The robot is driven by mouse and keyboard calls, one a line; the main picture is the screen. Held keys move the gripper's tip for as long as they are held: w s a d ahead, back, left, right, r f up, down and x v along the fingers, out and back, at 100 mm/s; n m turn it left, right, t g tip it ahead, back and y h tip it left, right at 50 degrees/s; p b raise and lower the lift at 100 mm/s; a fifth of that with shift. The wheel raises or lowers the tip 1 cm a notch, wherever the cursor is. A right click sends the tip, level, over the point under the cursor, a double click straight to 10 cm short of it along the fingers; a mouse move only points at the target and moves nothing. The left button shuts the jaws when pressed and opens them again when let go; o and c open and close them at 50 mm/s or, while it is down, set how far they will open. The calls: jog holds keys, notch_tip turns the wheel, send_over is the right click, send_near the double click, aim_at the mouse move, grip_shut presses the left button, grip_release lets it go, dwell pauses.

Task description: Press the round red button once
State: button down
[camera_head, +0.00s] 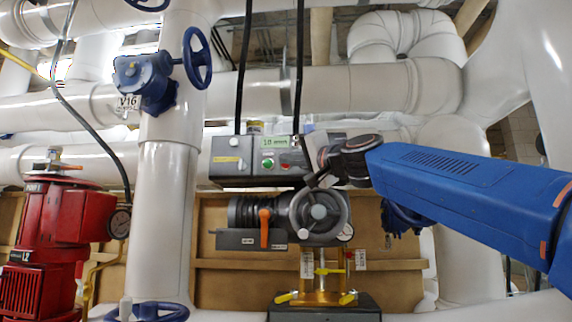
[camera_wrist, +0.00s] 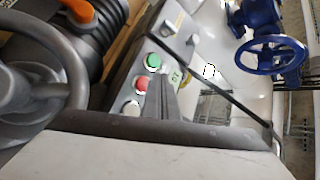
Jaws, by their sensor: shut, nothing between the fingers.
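The round red button (camera_wrist: 141,83) sits on the face of a grey control box (camera_head: 232,158), between a green button (camera_wrist: 153,61) and a white button (camera_wrist: 130,108). In the wrist view my gripper (camera_wrist: 161,80) has its fingers closed together, with the tips just beside the red button. Whether they touch it I cannot tell. In the head view the green button (camera_head: 268,163) shows on the box. My gripper (camera_head: 308,178) is at the box's right side there, and the red button cannot be made out clearly.
A grey handwheel (camera_head: 319,212) and an orange lever (camera_head: 264,226) sit just below the box. Black cables (camera_head: 243,70) run up from the box. A blue valve wheel (camera_head: 197,57) is at upper left. A red pump (camera_head: 60,225) stands at far left. White pipes (camera_head: 360,88) cross behind.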

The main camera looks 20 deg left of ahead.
jog(key=shift+s+d, duration=0.2)
jog(key=shift+s, duration=0.65)
jog(key=shift+s+d, duration=0.15)
jog(key=shift+s, duration=0.7)
jog(key=shift+d, duration=0.1)
